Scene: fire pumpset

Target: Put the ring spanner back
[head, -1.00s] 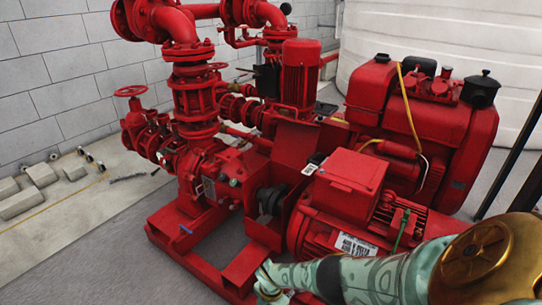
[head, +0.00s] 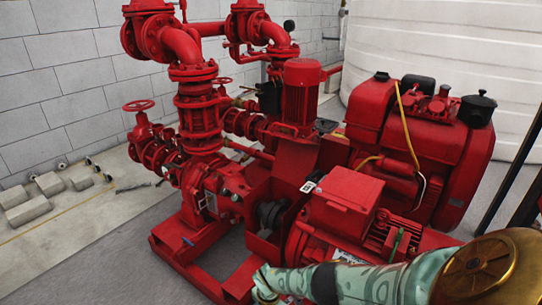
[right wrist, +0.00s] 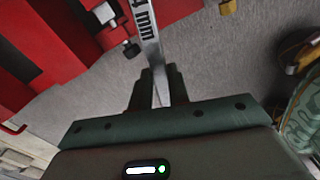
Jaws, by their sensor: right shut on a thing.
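In the right wrist view, a flat steel spanner (right wrist: 149,38) with dark lettering runs up from my right gripper (right wrist: 156,88) and out of the top of the picture. The dark green fingers are shut on its lower part; its upper end is out of frame. In the head view my right arm comes in from the lower right, in front of the red motor. Its far end is at the bottom edge, and I cannot make out the fingers or the spanner there. My left gripper is in neither current view.
The red pumpset (head: 340,205) fills the middle, with a red engine (head: 425,150) at right. Concrete blocks (head: 48,183) lie on the floor at left. A white tank (head: 430,45) stands behind. In the wrist view, red frame parts lie left of the spanner, with grey floor beside it.

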